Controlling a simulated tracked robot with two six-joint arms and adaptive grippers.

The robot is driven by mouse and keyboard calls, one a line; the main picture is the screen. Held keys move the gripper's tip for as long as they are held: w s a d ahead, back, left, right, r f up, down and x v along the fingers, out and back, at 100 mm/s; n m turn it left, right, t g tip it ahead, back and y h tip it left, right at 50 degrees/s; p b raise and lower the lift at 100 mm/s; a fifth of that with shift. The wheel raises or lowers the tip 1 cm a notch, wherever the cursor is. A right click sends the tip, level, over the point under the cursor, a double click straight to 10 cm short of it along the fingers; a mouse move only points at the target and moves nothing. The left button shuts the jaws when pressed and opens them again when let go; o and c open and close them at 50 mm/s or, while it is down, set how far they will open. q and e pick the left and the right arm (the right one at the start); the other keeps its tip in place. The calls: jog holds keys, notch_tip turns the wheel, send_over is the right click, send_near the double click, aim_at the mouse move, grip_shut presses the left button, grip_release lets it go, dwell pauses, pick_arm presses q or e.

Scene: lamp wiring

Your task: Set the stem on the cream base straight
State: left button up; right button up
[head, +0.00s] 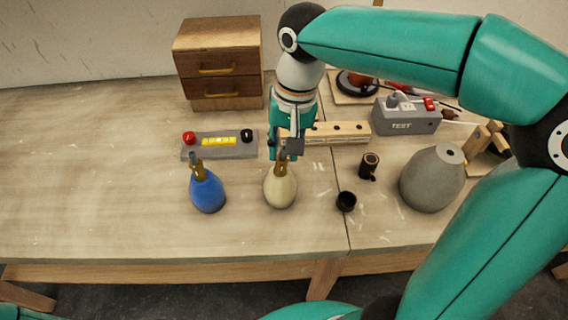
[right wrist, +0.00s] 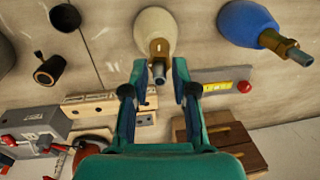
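The cream base (head: 280,188) stands on the bench left of centre, a rounded bottle shape with a brass stem (head: 282,166) on top. The stem looks slightly tilted to the right in the head view. My right gripper (head: 286,148) is at the stem's top and partly hides it. In the right wrist view the cream base (right wrist: 156,28) is at top centre, and the stem (right wrist: 159,50) points between the two fingers of my right gripper (right wrist: 159,72). The fingers are apart, with gaps on both sides of the stem. My left gripper is not in view.
A blue base (head: 207,192) with a leaning brass stem stands to the left.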

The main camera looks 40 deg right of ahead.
aim_at(280, 155)
jog(key=shift+w+a+r, duration=0.1)
jog(key=shift+w+a, duration=0.2)
jog(key=shift+a, duration=0.2)
dwell(1.2)
jog(key=shift+d, duration=0.1)
dwell(0.4)
notch_tip(280, 155, up, 6)
jog(key=p, duration=0.6)
dwell(0.3)
dwell(0.5)
